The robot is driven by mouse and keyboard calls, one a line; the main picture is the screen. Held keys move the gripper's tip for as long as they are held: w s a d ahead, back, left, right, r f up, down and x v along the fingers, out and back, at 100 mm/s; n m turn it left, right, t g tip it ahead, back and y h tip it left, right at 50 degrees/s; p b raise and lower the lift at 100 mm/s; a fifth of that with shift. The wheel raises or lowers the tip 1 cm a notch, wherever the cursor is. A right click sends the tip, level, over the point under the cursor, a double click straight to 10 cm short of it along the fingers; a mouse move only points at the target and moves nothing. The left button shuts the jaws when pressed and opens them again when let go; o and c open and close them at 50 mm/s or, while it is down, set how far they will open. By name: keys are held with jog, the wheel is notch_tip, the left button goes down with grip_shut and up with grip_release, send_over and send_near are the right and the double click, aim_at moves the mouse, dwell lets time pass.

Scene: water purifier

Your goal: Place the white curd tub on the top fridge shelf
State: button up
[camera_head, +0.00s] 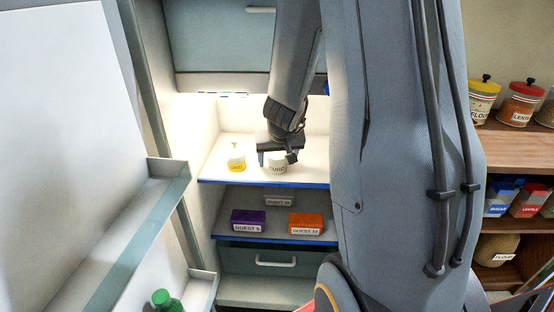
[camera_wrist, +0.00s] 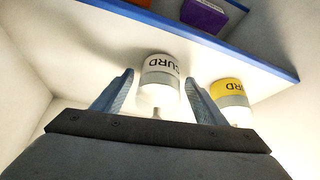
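A small gap shows on each side, so the gripper looks open and not clamped. A yellow-labelled curd tub (camera_head: 236,161) stands to its left on the same shelf and also shows in the wrist view (camera_wrist: 233,95).
The lower shelf (camera_head: 270,229) holds a purple box (camera_head: 248,221), an orange box (camera_head: 306,223) and a grey box (camera_head: 279,200). The open fridge door (camera_head: 70,120) with its bins fills the left. Jars (camera_head: 521,103) stand on wooden shelves at right.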

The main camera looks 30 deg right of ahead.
jog(key=shift+r, duration=0.1)
jog(key=shift+s+a+r+p, duration=0.1)
jog(key=shift+s+r+p, duration=0.1)
jog(key=shift+r+p, duration=0.3)
jog(key=p+v, duration=0.9)
jog(key=v, duration=0.2)
jog(key=s+a+n+y, duration=0.2)
jog(key=s+a, duration=0.1)
jog(key=a, duration=0.5)
jog(key=s+a+r+n+g, duration=0.1)
jog(key=s+a+g, duration=0.1)
jog(key=s, duration=0.5)
jog(key=s+a+r+n+g, duration=0.1)
jog(key=s+a+g, duration=0.2)
jog(key=s+a, duration=0.2)
jog(key=shift+s, duration=1.15)
jog(key=shift+r, duration=0.1)
